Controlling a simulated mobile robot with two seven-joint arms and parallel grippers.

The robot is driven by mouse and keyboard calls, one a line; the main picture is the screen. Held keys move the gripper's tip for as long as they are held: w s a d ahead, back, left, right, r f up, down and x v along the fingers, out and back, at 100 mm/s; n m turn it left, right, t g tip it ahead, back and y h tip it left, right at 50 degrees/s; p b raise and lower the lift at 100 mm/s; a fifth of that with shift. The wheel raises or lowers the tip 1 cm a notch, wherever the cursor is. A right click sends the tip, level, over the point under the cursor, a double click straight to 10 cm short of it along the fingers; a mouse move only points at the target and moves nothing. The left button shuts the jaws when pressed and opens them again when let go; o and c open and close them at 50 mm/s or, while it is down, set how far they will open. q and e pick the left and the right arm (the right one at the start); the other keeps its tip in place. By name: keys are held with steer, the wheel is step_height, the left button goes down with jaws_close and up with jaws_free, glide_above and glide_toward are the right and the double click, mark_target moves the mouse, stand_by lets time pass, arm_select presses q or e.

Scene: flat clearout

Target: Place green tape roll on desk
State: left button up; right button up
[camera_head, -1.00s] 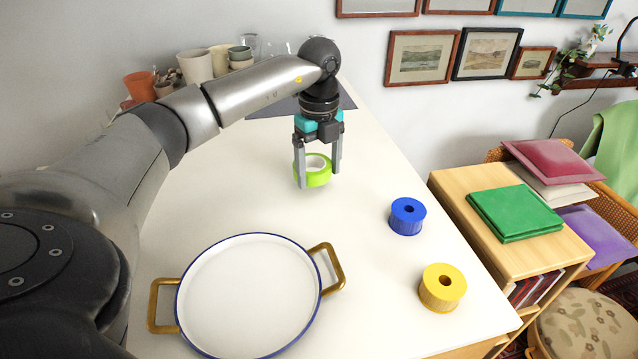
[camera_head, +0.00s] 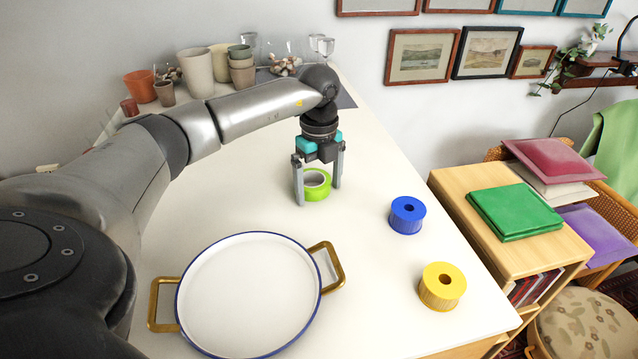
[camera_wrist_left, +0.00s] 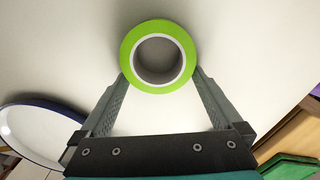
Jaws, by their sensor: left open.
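The green tape roll (camera_head: 318,193) lies flat on the white desk (camera_head: 385,255), near the far middle. My left gripper (camera_head: 318,196) points down over it, open, with one finger on either side of the roll. In the left wrist view the roll (camera_wrist_left: 129,55) sits at the fingertips, its white core facing the camera. The fingertips are very close to its rim; I cannot tell whether they touch it. My right gripper is not in view.
A white tray (camera_head: 250,290) with brass handles is at the front. Blue (camera_head: 407,216) and yellow (camera_head: 442,287) tape rolls stand to the right. Pots (camera_head: 197,72) and glasses are at the back. The desk between tray and roll is clear.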

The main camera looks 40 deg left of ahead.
mark_target(319, 185)
arm_select(q)
steer(key=shift+r, duration=0.1)
step_height(319, 185, up, 12)
steer(key=shift+b, duration=0.35)
